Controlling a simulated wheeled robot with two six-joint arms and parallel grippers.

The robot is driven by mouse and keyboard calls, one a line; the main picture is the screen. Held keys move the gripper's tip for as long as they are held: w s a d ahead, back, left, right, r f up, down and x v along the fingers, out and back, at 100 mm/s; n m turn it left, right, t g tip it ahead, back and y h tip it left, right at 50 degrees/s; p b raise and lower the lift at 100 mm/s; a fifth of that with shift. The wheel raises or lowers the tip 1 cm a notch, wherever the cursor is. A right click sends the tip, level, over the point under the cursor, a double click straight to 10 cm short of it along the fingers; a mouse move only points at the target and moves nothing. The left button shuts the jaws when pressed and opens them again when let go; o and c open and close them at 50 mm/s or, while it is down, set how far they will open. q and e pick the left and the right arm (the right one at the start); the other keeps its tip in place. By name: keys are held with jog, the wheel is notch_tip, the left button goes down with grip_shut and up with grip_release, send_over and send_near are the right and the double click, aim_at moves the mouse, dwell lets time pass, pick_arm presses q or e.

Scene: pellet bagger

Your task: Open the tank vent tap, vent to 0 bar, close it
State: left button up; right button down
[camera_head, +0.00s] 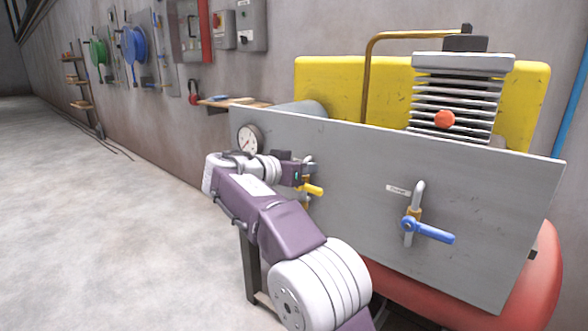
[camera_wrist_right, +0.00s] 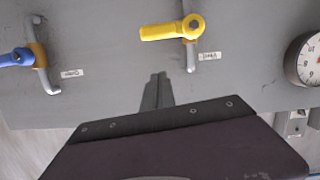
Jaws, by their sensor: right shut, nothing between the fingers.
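The yellow-handled tap (camera_head: 312,190) sits on the grey panel (camera_head: 350,215); it also shows in the right wrist view (camera_wrist_right: 170,31). Its lever lies across its pipe, pointing right in the head view. A small label (camera_wrist_right: 209,56) beside it is too blurred to read surely. The pressure gauge (camera_head: 249,139) is left of it, and part of its dial shows in the wrist view (camera_wrist_right: 308,62); its reading is not legible. My right gripper (camera_head: 310,168) is shut and empty, in front of the panel by the yellow tap. In the wrist view its fingertips (camera_wrist_right: 157,78) are apart from the lever. My left gripper is out of view.
A blue-handled tap (camera_head: 428,230) is on the panel's right, its lever across its pipe. A finned compressor head (camera_head: 455,95) and yellow guard (camera_head: 335,80) stand behind the panel, and a red tank (camera_head: 545,280) below. The floor (camera_head: 90,210) at left is clear.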

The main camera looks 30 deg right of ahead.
jog(key=p+v, duration=0.2)
jog(key=v, duration=0.7)
jog(key=shift+a, duration=0.2)
jog(key=shift+s+f, duration=0.1)
jog(key=shift+s, duration=0.05)
